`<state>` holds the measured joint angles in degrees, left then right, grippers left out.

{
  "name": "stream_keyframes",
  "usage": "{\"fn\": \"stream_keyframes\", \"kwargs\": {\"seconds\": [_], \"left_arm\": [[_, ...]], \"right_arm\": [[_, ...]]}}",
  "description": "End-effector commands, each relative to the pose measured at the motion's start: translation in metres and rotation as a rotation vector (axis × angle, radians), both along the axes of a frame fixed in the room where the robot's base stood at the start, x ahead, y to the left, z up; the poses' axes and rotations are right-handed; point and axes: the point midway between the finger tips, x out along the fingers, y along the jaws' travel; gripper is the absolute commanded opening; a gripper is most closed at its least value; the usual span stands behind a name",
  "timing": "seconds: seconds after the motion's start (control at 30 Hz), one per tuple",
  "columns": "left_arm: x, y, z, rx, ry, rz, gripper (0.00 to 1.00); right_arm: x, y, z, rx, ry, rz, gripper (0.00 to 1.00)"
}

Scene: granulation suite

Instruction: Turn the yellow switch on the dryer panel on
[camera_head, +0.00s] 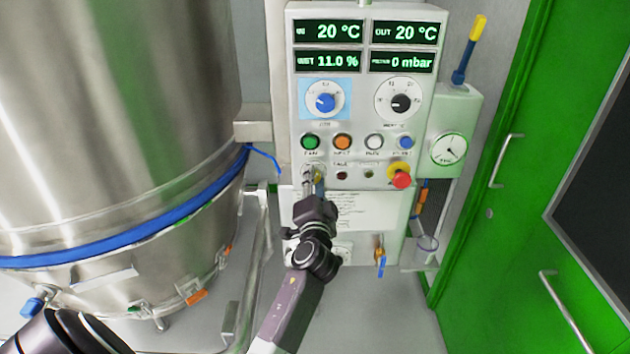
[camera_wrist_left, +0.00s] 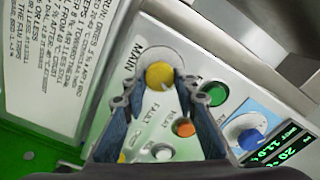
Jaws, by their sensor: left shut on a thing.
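The dryer panel (camera_head: 366,122) is a pale box on the wall with green displays, dials and coloured buttons. My left gripper (camera_head: 314,182) reaches the panel's lower left corner, where its fingers mostly hide the yellow switch. In the left wrist view the yellow switch (camera_wrist_left: 160,75) is a round knob on a pale disc beside the word MAIN. The fingertips of my left gripper (camera_wrist_left: 156,92) are on either side of the knob, shut on it. The knob's exact turn is hard to tell. My right gripper is not in view.
A red stop button (camera_head: 401,180) on a yellow base sits at the panel's lower right. A green button (camera_wrist_left: 213,94) and a blue dial (camera_wrist_left: 244,131) are close to my fingers. A large steel vessel (camera_head: 120,110) stands left; a green door (camera_head: 510,230) stands right.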

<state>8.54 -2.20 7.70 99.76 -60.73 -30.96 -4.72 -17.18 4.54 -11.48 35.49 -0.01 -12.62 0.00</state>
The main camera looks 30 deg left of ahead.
Motion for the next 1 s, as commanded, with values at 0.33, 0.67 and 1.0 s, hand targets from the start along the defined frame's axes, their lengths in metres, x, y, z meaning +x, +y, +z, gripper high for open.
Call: {"fn": "stream_keyframes", "kwargs": {"seconds": [0.33,0.67,1.0], "left_arm": [[0.000,0.002,0.001,0.002,-0.001,0.002,0.45],[-0.008,-0.005,0.000,0.000,-0.001,0.001,0.45],[-0.052,-0.034,-0.001,0.000,0.000,0.001,0.45]], "right_arm": [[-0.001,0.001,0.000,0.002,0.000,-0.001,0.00],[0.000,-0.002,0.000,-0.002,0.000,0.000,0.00],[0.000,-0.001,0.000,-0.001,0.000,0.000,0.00]]}}
